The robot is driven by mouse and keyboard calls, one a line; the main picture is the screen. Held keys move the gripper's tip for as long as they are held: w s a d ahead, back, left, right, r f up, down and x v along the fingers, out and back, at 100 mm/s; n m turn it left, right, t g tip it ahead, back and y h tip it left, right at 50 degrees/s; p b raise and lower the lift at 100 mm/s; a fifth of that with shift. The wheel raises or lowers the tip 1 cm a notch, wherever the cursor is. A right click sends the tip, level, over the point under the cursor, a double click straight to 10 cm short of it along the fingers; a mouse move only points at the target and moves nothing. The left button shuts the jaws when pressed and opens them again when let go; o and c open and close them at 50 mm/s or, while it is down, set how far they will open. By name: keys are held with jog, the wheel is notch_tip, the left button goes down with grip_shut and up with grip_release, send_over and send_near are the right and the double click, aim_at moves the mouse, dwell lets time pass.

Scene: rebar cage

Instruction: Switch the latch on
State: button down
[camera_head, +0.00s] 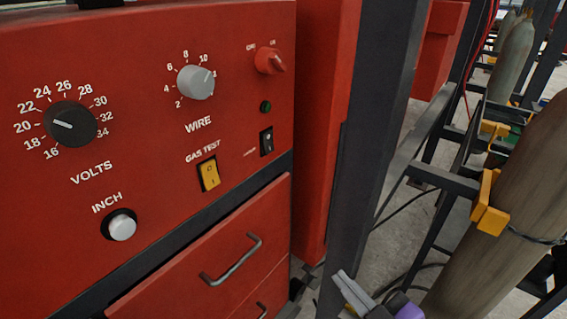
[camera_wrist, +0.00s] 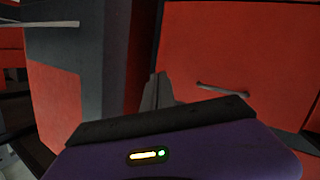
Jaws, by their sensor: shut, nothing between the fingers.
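No part is marked as a latch on the red welder panel (camera_head: 150,130). The panel carries a black rocker switch (camera_head: 267,140) below a small green light (camera_head: 265,107), a yellow gas test rocker (camera_head: 209,174), and a red rotary knob (camera_head: 269,61) at upper right. My gripper (camera_head: 343,283) is at the bottom, right of the drawers and well below the switches, touching none of them. Its grey fingers are together and empty, and they also show in the wrist view (camera_wrist: 157,90). The switches are not in the wrist view.
A red drawer (camera_head: 215,260) with a metal handle (camera_head: 231,261) lies below the panel. A dark upright post (camera_head: 375,140) stands close to my gripper. Gas cylinders (camera_head: 510,190) with a yellow bracket (camera_head: 489,205) stand at right. Cables lie on the floor.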

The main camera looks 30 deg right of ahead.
jog(key=w+d+r+n+y+b, duration=0.1)
jog(key=w+r+n+y, duration=0.2)
jog(key=r+n, duration=0.6)
jog(key=w+d+r+n+y, duration=0.1)
jog(key=w+r+n+y, duration=0.2)
jog(key=r+n, duration=0.7)
jog(key=shift+d+r+g+y+b, duration=0.3)
jog(key=shift+r+y+b, duration=0.1)
jog(key=shift+y, duration=0.2)
jog(key=shift+w, duration=0.15)
jog(key=p, duration=0.3)
send_near(271, 151)
jog(key=x, duration=0.6)
jog(key=shift+r, duration=0.2)
jog(key=shift+w+a+f, duration=0.15)
jog(key=shift+w+a, duration=0.1)
jog(key=shift+w, duration=0.1)
jog(key=shift+f, duration=0.1)
